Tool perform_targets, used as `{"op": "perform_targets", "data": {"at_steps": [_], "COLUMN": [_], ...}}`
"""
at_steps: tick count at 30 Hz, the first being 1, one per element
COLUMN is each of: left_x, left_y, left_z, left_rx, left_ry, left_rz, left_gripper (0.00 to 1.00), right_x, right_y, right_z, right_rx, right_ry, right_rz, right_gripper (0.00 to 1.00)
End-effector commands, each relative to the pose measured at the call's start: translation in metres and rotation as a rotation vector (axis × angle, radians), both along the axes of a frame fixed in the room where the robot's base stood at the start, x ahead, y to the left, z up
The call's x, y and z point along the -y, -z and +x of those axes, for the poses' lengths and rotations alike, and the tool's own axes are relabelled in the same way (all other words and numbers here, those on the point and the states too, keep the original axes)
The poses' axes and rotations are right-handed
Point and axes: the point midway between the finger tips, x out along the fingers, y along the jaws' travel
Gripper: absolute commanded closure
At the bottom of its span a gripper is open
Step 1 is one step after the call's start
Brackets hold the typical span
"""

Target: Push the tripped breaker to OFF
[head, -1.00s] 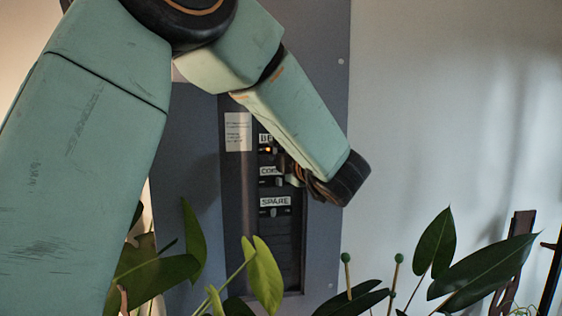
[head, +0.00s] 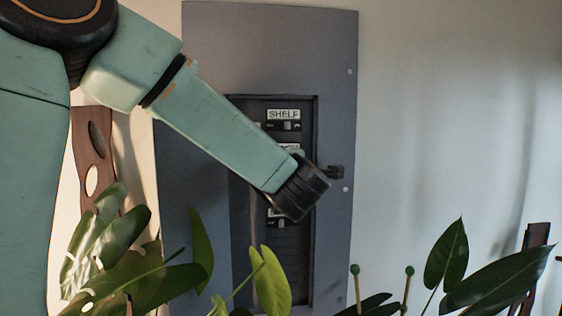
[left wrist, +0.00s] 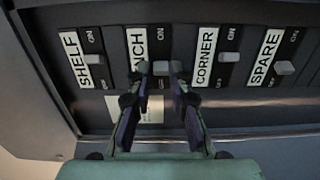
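The breaker panel (head: 335,70) is a grey box on the wall with a dark recessed column of breakers. In the left wrist view its labels read SHELF (left wrist: 74,59), one partly hidden ending in "NCH" (left wrist: 137,48), CORNER (left wrist: 205,56) and SPARE (left wrist: 266,56). The lever of the "NCH" breaker (left wrist: 160,68) shows between my left fingertips. My left gripper (left wrist: 160,78) is open, with one finger on each side of that lever; contact is unclear. In the head view my left wrist covers the middle breakers and the fingers are hidden. My right gripper is out of view.
Leafy plants (head: 270,280) stand in front of the panel's lower part, with green-tipped stakes (head: 409,285) to the right. The wall to the right is clear.

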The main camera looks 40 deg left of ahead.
Motion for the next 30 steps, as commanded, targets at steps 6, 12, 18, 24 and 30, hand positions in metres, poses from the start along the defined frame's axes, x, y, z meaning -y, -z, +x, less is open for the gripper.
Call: {"op": "perform_targets", "data": {"at_steps": [6,12,18,24,30], "left_x": [0.000,0.000,0.000,0.000,0.003], "left_y": [-0.002,0.000,0.000,0.001,0.001], "left_z": [0.000,0.000,0.000,0.001,0.004], "left_rx": [0.003,0.001,-0.001,-0.002,-0.005], "left_ry": [-0.001,-0.002,-0.002,-0.019,-0.102], "left_rz": [0.002,0.001,0.000,0.003,0.008], "left_gripper": [0.62,0.60,0.60,0.60,0.60], "right_x": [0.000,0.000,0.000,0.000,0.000], "right_y": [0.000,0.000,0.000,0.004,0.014], "right_z": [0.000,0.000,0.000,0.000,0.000], "right_rx": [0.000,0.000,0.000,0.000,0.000], "right_ry": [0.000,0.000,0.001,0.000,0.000], "right_rz": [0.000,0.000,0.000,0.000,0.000], "right_gripper": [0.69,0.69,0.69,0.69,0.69]}}
